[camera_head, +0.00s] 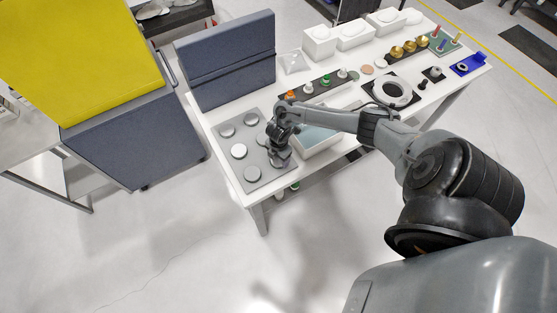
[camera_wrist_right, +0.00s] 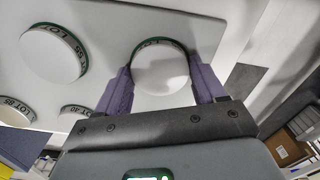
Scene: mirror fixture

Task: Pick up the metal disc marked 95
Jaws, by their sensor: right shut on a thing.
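My right gripper (camera_head: 280,156) is over the right side of a grey plate (camera_head: 262,160) that carries several round metal discs. In the right wrist view its two purple fingers (camera_wrist_right: 162,88) are closed on opposite sides of a pale disc (camera_wrist_right: 160,68) with a dark green rim. The held disc's marking cannot be read. Another disc (camera_wrist_right: 53,53) is at the upper left, its rim marked LOT with a number I cannot read surely. Two more discs (camera_wrist_right: 14,113) show partly at the lower left. I cannot tell whether the held disc is clear of the plate. My left gripper is not in view.
A blue-grey panel (camera_head: 225,65) stands behind the plate. A pale blue-bottomed tray (camera_head: 318,140) lies right of the gripper, below my arm. A row of coloured pegs (camera_head: 325,82), white boxes (camera_head: 353,35) and a ring fixture (camera_head: 392,91) fill the table's far side.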

